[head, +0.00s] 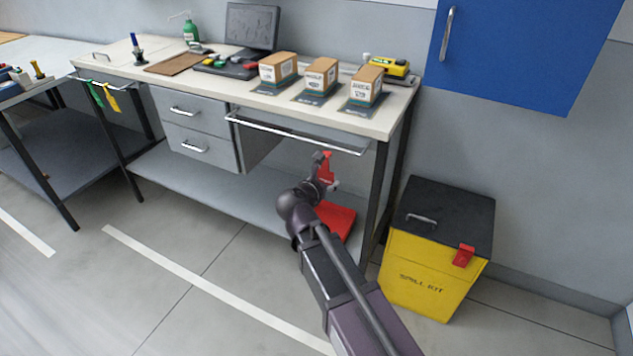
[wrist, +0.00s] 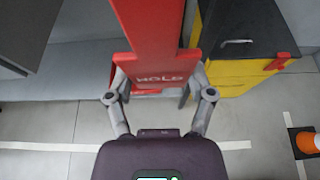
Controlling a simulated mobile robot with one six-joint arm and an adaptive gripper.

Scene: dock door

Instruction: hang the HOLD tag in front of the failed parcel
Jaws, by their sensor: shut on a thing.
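My gripper (head: 325,182) is shut on the red HOLD tag (head: 326,168), in front of the bench and below its top. In the wrist view the tag (wrist: 160,75) sits between my fingertips with its white HOLD lettering facing the camera. Three boxed parcels stand in a row on the bench: left (head: 277,70), middle (head: 320,77) and right (head: 365,86). Each is on a dark labelled mat; the print is too small to show which one failed. A metal rail (head: 290,132) runs along the bench front below the parcels, above my gripper.
A red slab-like thing (head: 338,218) lies low by the lower shelf, partly behind my arm. A yellow spill kit bin (head: 430,278) stands to the right. Green (head: 96,94) and yellow (head: 111,99) tags hang at the bench's left end. A yellow device (head: 390,68) is behind the right parcel.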

